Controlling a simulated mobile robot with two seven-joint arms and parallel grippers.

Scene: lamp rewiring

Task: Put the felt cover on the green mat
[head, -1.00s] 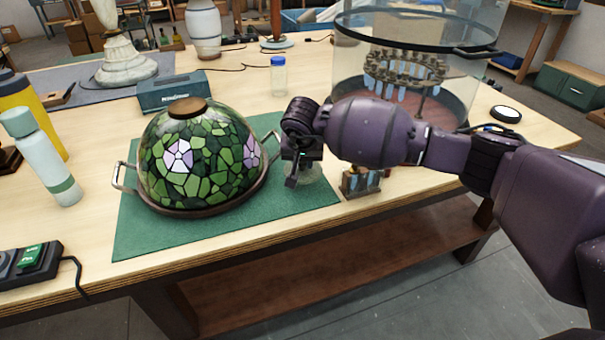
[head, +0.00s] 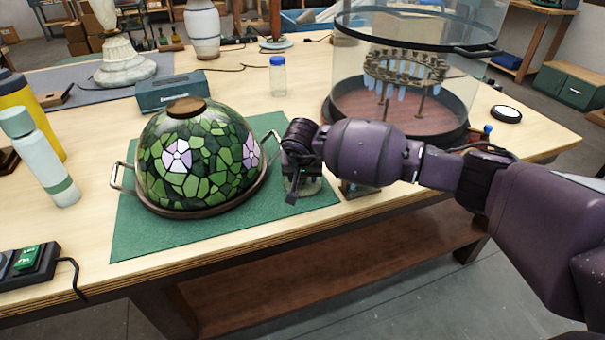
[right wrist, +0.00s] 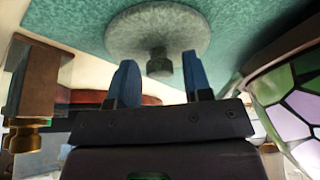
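The felt cover (head: 312,186) is a grey-green disc on the right part of the green mat (head: 140,238), mostly hidden by my right gripper in the head view. The right wrist view shows the cover (right wrist: 190,28) with a small grey knob (right wrist: 158,62) facing the fingers. My right gripper (head: 292,192) is over the cover; in the right wrist view its two blue fingers (right wrist: 160,77) stand apart, with the knob in line with the gap. I cannot tell whether they touch it. My left gripper is not in view.
A stained-glass lampshade (head: 200,165) with side handles sits on the mat, just left of my right gripper. A small wooden stand (head: 358,188) is half hidden under my right arm. A large glass drum (head: 455,85) stands behind. A bottle (head: 40,155) stands at left.

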